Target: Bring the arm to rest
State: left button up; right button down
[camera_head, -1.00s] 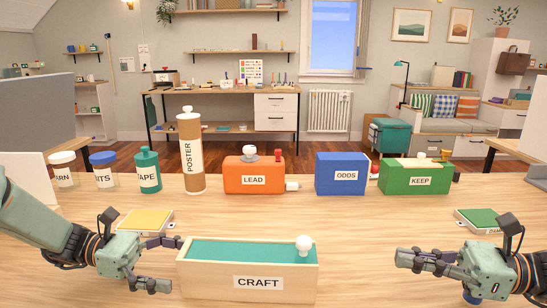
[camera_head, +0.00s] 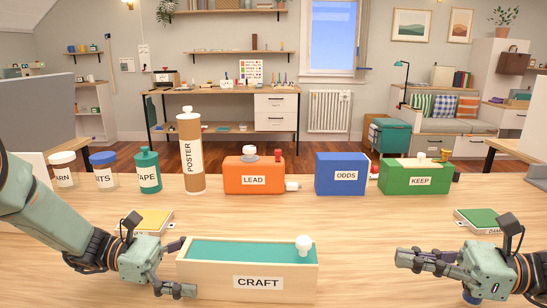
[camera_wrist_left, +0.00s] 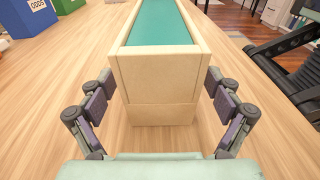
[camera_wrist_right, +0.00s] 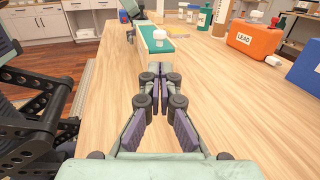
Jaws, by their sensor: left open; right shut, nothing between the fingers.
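The wooden CRAFT box (camera_head: 190,272), with a teal top surface, stands at the front of the table. A white rounded knob-like piece (camera_head: 303,243) stands at its right end. My left gripper (camera_head: 186,268) is open with its fingers on either side of the box's left end. In the left wrist view, the end of the box (camera_wrist_left: 158,90) is between the spread fingers, with a gap on each side. My right gripper (camera_head: 402,258) is shut and empty, over the table to the right of the box. Its fingertips meet in the right wrist view (camera_wrist_right: 160,78).
Behind stand an orange LEAD box (camera_head: 240,188), a blue ODDS box (camera_head: 335,190), a green KEEP box (camera_head: 400,188), a POSTER tube (camera_head: 190,130) and several lidded jars. A yellow-topped block (camera_head: 158,218) lies behind my left gripper. The table between CRAFT and my right gripper is clear.

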jog(key=x, duration=1.1)
dwell(1.1)
jog(key=shift+w+d+f, duration=0.1)
jog(key=shift+w, duration=0.05)
